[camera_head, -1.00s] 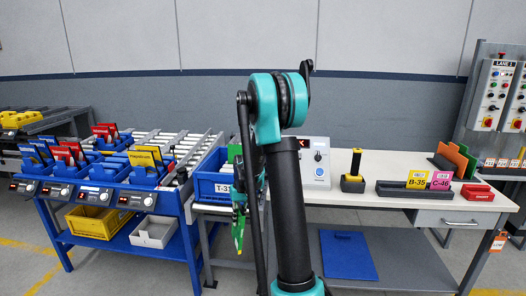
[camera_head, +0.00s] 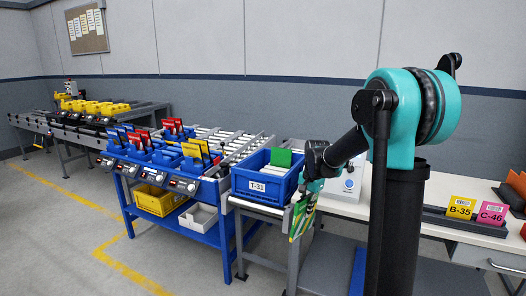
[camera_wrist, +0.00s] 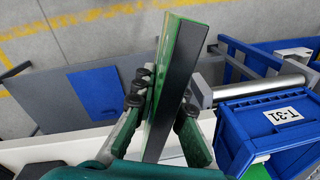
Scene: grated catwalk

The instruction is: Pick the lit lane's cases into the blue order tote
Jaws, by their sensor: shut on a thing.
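My gripper (camera_head: 312,190) is shut on a green-edged case (camera_head: 303,215), which hangs tilted in front of the tote's right side. In the wrist view the case (camera_wrist: 178,85) stands between my fingers, with its dark edge toward the camera. The blue order tote (camera_head: 262,186), labelled T-31, stands just left of the case; its wall also shows in the wrist view (camera_wrist: 238,140). A green case (camera_head: 281,158) stands inside the tote. The lanes hold blue trays (camera_head: 193,168) with yellow, red and blue cases. I cannot tell which lane is lit.
A roller rack (camera_head: 215,150) carries the lanes, with a yellow bin (camera_head: 158,201) and a white bin (camera_head: 199,217) below. A white workbench (camera_head: 458,232) stands right, holding a grey box and the B-35 (camera_head: 461,208) and C-46 (camera_head: 492,213) cards. Floor at front left is clear.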

